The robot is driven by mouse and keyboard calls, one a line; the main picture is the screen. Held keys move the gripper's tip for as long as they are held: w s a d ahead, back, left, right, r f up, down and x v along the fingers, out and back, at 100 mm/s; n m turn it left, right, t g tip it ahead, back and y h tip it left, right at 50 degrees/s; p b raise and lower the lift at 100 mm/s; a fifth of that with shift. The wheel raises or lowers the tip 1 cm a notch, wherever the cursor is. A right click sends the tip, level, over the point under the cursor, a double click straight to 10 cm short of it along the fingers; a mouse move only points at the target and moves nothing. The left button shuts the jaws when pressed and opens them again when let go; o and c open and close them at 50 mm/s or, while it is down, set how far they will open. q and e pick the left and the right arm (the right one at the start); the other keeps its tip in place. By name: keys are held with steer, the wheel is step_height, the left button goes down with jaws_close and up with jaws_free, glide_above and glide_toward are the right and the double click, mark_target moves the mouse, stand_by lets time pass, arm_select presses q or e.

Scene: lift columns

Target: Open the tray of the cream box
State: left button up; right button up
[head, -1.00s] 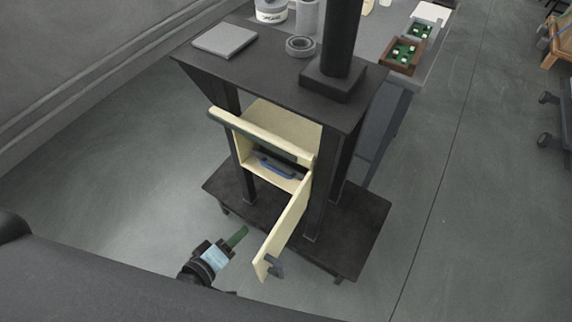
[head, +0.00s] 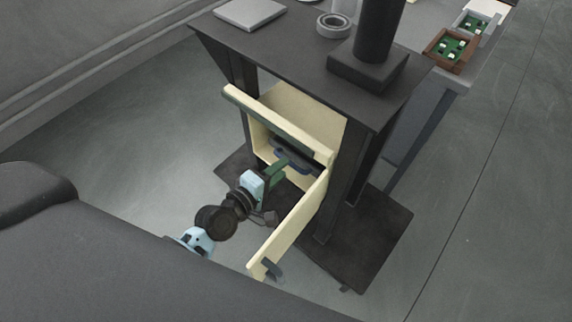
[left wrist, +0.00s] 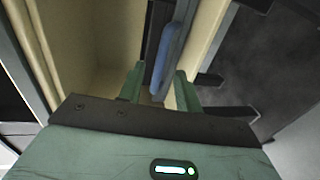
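The cream box (head: 300,112) sits in the dark stand under its top. Its cream door (head: 292,226) hangs open to the right, with a dark handle (head: 272,269) near its free end. Inside is a dark tray with a blue handle (head: 293,168), which also shows in the left wrist view (left wrist: 172,55). My left gripper (head: 279,168) is at the box opening by the blue handle. In the left wrist view its green fingers (left wrist: 160,84) are apart, with the handle between or just beyond their tips; contact is unclear. My right gripper is out of view.
A cream panel with a dark bar (head: 270,120) juts out above the opening, close over my gripper. The dark stand (head: 300,62) has legs beside the box. Open floor (head: 130,165) lies to the left.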

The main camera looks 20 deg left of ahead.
arm_select(q)
steer(key=shift+x, duration=1.5)
jaws_close()
